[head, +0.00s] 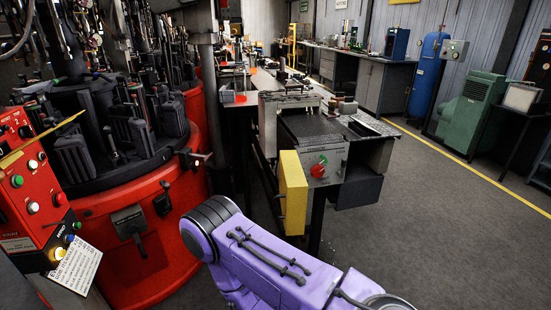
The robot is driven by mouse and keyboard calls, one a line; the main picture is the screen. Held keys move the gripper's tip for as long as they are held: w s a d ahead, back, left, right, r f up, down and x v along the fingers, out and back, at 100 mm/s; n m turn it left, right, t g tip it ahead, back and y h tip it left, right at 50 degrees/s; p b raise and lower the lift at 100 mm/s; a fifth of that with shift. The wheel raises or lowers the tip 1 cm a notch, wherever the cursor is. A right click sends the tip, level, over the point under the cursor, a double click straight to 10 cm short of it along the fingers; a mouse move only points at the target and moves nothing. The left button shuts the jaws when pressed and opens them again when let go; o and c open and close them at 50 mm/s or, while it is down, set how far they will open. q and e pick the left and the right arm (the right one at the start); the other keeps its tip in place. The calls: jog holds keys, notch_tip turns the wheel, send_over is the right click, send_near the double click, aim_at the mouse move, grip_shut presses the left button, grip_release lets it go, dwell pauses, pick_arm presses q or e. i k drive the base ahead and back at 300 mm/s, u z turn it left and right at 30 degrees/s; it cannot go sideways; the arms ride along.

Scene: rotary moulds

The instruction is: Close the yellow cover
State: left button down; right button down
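The yellow cover (293,193) is a flat upright panel at the near left edge of a grey control box (313,162) on the end of the bench machine. It stands out from the box like an open door. The box's face shows bare, with a red knob (318,170) and a small green button. One of my purple arms crosses the bottom middle, in front of and below the cover. Its joint is left of the cover's lower end; I cannot tell whether they touch. Neither gripper shows.
A large red round machine (150,235) with black moulds fills the left. Grey floor (440,220) is open on the right.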

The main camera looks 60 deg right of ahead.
aim_at(294, 187)
jog(key=z, duration=0.45)
jog(key=i, duration=0.8)
jog(key=z, duration=1.45)
jog(key=i, duration=0.5)
jog(key=z, duration=0.45)
